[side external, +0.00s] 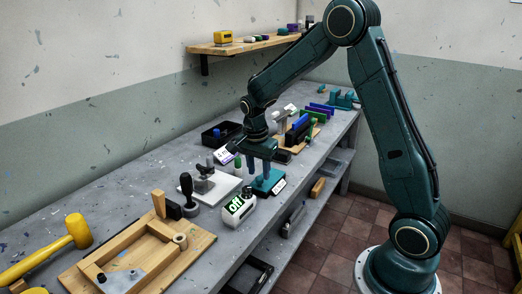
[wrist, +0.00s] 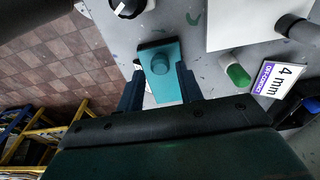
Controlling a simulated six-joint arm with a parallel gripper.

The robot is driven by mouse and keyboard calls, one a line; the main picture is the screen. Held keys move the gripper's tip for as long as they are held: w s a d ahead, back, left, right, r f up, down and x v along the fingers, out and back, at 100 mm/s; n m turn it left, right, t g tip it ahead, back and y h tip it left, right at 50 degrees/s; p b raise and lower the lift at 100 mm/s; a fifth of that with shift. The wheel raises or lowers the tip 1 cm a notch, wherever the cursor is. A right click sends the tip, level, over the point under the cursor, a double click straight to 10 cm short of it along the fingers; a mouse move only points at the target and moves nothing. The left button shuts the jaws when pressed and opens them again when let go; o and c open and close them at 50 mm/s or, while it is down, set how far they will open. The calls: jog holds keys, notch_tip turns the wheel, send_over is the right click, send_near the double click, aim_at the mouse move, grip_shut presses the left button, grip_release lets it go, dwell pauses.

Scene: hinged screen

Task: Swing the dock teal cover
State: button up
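The teal cover (wrist: 161,76) is a flat teal piece with a round teal knob on top, ahead of my gripper in the wrist view. In the side view the teal piece (side external: 267,184) stands near the bench's front edge, directly below my gripper (side external: 259,166). My gripper's two dark fingers (wrist: 159,88) are apart, one on each side of the teal piece in the wrist view. Whether they touch it or hover above it, I cannot tell. A dark edge lies along the piece's far side; the hinge is not clearly visible.
A wooden frame (side external: 137,254) and yellow mallet (side external: 52,247) occupy the near bench.

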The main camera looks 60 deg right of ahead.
notch_tip(320, 180, down, 2)
jog(key=shift+d, duration=0.1)
jog(key=shift+f, duration=0.2)
jog(key=shift+c, duration=0.7)
jog(key=c, duration=0.5)
jog(key=shift+d+r, duration=0.4)
jog(key=shift+r, duration=0.5)
jog(key=shift+d+r, duration=0.35)
jog(key=shift+r, duration=0.5)
jog(key=shift+d+r, duration=0.1)
jog(key=shift+d+r, duration=0.1)
jog(key=shift+r, duration=0.05)
jog(key=shift+d+r, duration=0.95)
jog(key=shift+r, duration=0.2)
jog(key=shift+d+r, duration=0.1)
